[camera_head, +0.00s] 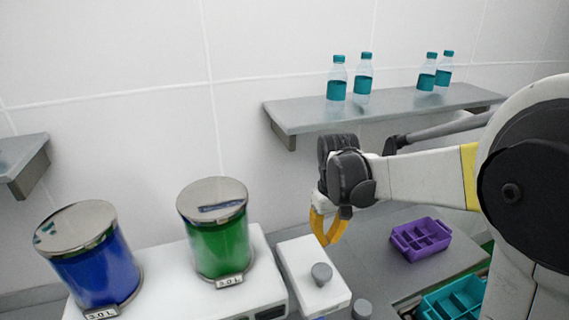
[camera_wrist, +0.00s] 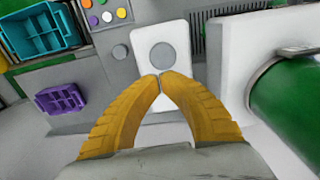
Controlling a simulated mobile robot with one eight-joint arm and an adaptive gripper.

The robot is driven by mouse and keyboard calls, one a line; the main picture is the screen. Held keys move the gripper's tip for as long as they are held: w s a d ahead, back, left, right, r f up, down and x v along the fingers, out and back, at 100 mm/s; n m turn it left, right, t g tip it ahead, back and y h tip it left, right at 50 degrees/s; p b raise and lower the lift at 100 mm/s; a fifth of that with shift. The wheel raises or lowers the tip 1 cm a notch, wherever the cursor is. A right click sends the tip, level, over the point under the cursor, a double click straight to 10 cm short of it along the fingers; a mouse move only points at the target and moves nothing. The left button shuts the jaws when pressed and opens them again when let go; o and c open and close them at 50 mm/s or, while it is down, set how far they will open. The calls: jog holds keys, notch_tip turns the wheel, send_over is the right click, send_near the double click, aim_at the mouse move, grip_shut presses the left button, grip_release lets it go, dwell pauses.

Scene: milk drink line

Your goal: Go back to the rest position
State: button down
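My gripper (camera_head: 325,238) has yellow fingers and hangs from my arm above the white box with a round grey knob (camera_head: 321,273) in the head view. In the wrist view the fingertips of my gripper (camera_wrist: 160,80) meet, with nothing between them. The white box (camera_wrist: 146,30) with its round grey disc (camera_wrist: 162,56) lies beyond the fingertips there. The fingertips look apart from the box.
A blue canister (camera_head: 95,270) and a green canister (camera_head: 218,245) stand on white bases at left. A purple crate (camera_head: 421,240) and a teal crate (camera_head: 455,300) are at right. A wall shelf (camera_head: 300,115) holds several teal-labelled bottles (camera_head: 364,78). Coloured buttons (camera_wrist: 107,16) show in the wrist view.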

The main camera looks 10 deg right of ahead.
jog(key=s+f+t+b, duration=0.2)
jog(key=s+f+b, duration=0.3)
jog(key=f+b, duration=0.4)
jog(key=s+f+m+t+b, duration=0.1)
jog(key=s+f+t+b, duration=0.1)
jog(key=s+f+b, duration=0.3)
jog(key=s+f+m+t+b, duration=0.1)
jog(key=s+f+t+b, duration=0.2)
jog(key=f+b, duration=1)
jog(key=s+b, duration=0.3)
jog(key=b, duration=0.4)
jog(key=shift+f, duration=0.2)
